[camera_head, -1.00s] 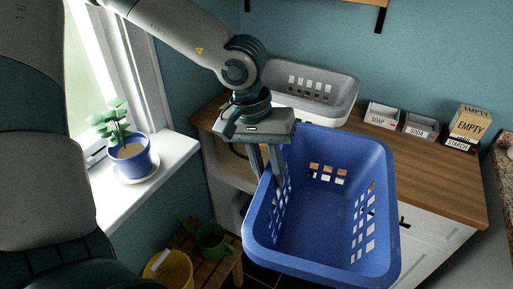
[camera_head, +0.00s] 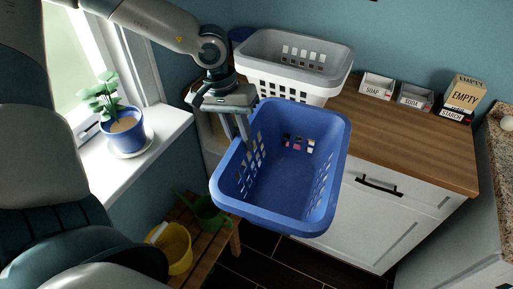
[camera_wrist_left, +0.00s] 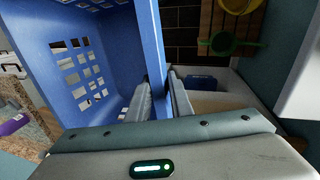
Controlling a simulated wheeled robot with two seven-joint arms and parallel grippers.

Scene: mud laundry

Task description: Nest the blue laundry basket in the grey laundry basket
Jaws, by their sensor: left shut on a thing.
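The blue laundry basket (camera_head: 270,221) hangs in the air in front of the wooden counter, its open top facing up toward the head camera. My left gripper (camera_head: 244,135) is shut on its left wall near the rim. In the left wrist view the fingers (camera_wrist_left: 160,97) pinch the blue wall (camera_wrist_left: 112,60) between them. The grey laundry basket (camera_head: 305,69) stands upright at the counter's back left corner, behind the blue one. It looks empty; its lower front is partly hidden by the blue basket. My right gripper is out of view.
Soap and soda boxes (camera_head: 377,88) and a starch box (camera_head: 462,97) stand on the counter (camera_head: 410,140), whose middle is clear. A potted plant (camera_head: 122,127) is on the sill at left. A green watering can (camera_head: 207,212) and yellow bucket (camera_head: 175,247) are below.

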